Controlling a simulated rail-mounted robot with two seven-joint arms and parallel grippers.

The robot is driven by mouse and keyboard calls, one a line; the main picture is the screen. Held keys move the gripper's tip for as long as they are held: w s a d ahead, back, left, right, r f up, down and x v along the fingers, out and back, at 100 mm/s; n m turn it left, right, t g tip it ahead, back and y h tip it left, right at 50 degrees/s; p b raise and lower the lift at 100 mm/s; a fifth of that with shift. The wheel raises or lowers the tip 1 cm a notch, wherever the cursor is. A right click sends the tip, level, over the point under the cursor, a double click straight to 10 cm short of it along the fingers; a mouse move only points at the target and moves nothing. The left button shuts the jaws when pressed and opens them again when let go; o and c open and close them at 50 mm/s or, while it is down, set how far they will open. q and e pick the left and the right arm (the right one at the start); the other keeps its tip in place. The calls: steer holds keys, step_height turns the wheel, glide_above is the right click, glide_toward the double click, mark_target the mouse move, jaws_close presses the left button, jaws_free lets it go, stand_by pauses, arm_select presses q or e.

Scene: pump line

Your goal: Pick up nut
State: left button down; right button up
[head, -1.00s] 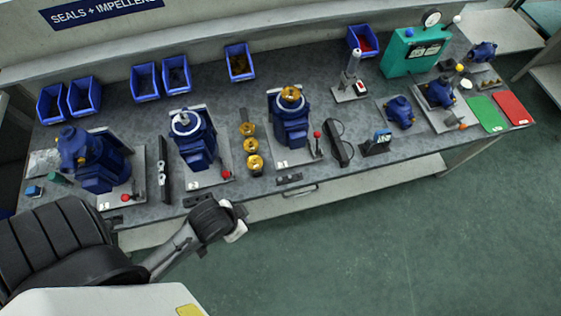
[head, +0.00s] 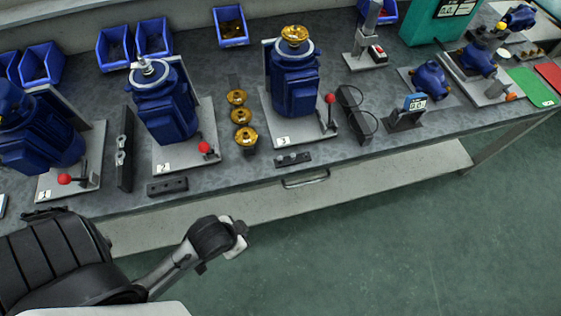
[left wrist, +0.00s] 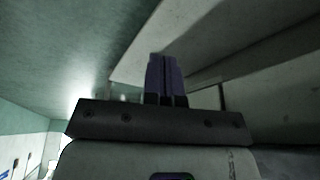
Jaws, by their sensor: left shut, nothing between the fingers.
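No nut can be told for sure. A small dark holder (head: 293,159) at the bench's front edge, below pump station 3, carries small grey pieces that may be nuts. A similar dark block (head: 167,187) lies in front of station 2; its top shows only small round marks. My left gripper (head: 236,241) is in front of the bench, over the floor and lower shelf, apart from both. In the left wrist view its fingers (left wrist: 166,80) are together with nothing between them. My right gripper is not in view.
Blue pumps on plates stand along the bench (head: 215,120), with red-knobbed levers in front. Brass impellers (head: 240,116) stand in a row between stations 2 and 3. A drawer handle (head: 305,180) juts from the front edge. Open floor lies right.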

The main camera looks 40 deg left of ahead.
arm_select(q)
steer(key=c, duration=1.9)
jaws_free()
steer(key=shift+r, duration=0.1)
steer(key=o, duration=0.6)
steer(key=shift+c, duration=0.2)
